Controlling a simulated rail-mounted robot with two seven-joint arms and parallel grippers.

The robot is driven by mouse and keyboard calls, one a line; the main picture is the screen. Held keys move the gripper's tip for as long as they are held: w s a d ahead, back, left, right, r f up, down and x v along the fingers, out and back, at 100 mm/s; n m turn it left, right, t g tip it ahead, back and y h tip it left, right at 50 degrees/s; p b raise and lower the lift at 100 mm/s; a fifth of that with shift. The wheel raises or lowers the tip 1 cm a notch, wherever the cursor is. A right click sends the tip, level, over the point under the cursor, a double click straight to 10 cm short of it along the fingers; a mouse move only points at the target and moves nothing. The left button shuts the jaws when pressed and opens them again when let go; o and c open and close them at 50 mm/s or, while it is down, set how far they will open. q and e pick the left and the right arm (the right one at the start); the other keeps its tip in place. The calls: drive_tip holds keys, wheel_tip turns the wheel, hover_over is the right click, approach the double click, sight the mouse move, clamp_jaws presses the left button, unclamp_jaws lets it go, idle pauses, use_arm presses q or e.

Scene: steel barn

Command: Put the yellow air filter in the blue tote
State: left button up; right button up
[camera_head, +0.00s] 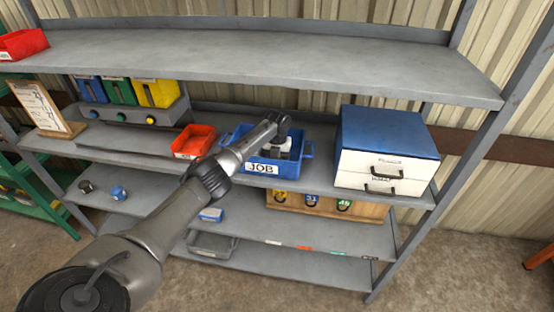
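The blue tote (292,174), with a white JOB label on its front, stands on the middle shelf. My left arm reaches in from the lower left, and its gripper (277,151) points down into the tote. The fingertips are too small and too hidden by the tote's front wall to tell if they are open or shut. I cannot make out the yellow air filter; anything inside the tote is mostly hidden by the gripper and the front wall. My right gripper is not in view.
A red bin (193,141) stands left of the tote, and a blue-topped white drawer box (386,165) stands close on its right. Blue, green and yellow bins (157,94) sit at the left. A wooden rack (325,206) is below.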

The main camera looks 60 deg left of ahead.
use_arm(q)
drive_tip(key=shift+f, duration=0.1)
drive_tip(key=shift+f, duration=0.15)
drive_tip(key=o, duration=0.7)
drive_tip(key=shift+c, duration=0.2)
wheel_tip(320, 180, up, 13)
drive_tip(key=shift+f+p, duration=0.2)
drive_tip(key=shift+p, duration=0.1)
